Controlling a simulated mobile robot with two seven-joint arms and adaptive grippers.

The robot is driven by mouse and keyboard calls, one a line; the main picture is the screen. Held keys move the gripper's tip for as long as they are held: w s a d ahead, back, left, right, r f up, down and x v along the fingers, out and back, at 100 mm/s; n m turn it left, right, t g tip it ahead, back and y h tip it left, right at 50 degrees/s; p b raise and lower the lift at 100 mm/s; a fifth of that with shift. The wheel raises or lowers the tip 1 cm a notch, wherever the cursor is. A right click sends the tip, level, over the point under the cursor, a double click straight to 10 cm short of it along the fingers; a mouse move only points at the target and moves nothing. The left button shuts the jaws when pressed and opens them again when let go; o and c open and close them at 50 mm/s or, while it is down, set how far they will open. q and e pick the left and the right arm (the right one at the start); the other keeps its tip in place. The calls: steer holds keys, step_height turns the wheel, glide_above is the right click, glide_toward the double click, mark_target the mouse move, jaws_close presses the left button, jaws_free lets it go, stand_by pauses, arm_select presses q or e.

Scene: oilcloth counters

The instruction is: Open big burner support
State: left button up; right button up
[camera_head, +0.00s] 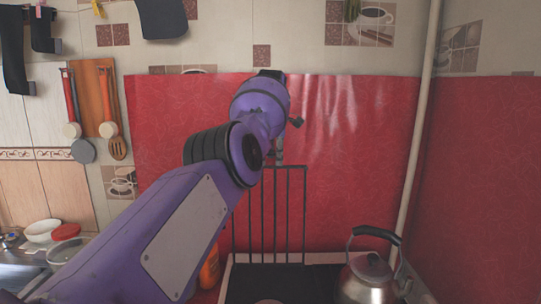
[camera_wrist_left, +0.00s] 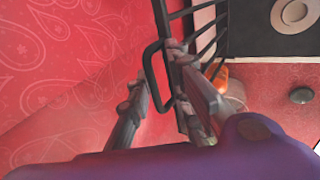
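The big burner support (camera_head: 270,222) is a black wire grate that stands raised, close to upright, in front of the red wall in the head view. In the left wrist view its bars and a bent loop (camera_wrist_left: 153,75) show at the top middle. My left gripper (camera_head: 279,152) is at the grate's top edge, partly hidden by my purple arm. In the wrist view the fingers of this gripper (camera_wrist_left: 163,105) are spread apart, with the loop near the gap between them. I cannot tell whether they touch it. My right gripper is in neither view.
The stove top (camera_head: 285,284) lies below the grate, with a metal kettle (camera_head: 368,278) at its right. An orange bottle (camera_head: 209,270) stands left of the stove. The red wall covering (camera_head: 350,150) is close behind. A pale pipe (camera_head: 418,140) runs down at right.

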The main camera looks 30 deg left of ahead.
arm_select(q)
steer(key=shift+f, duration=0.35)
steer(key=shift+c, duration=0.3)
steer(key=shift+s+r, duration=0.1)
steer(key=shift+r, duration=0.4)
steer(key=v, duration=1.1)
steer(key=shift+r, duration=0.2)
steer(key=shift+f, duration=0.1)
